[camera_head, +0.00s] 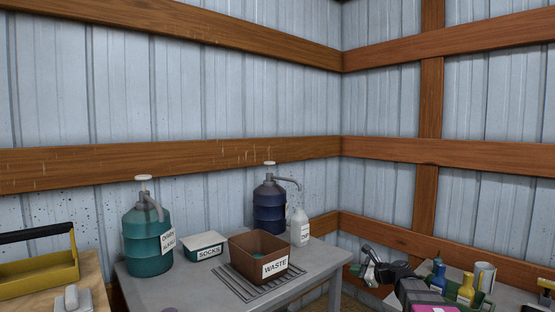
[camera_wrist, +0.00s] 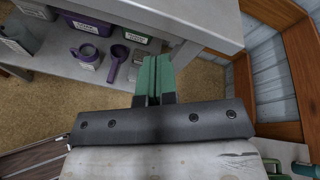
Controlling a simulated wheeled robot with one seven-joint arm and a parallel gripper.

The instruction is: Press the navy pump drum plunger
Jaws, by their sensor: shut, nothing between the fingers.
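The navy pump drum (camera_head: 268,212) stands at the back right of the grey table in the head view, close to the wall corner. Its pale plunger cap (camera_head: 269,164) sits raised on top, with a grey spout pointing right. The brown bin in front hides part of the drum's base. My gripper (camera_wrist: 157,60) shows in the wrist view with its green fingers together and empty. It is over the floor in front of a grey table edge, apart from the drum. The drum is not seen in the wrist view.
A lower shelf (camera_wrist: 62,68) holds purple items. Wooden rails (camera_head: 300,148) cross the wall.

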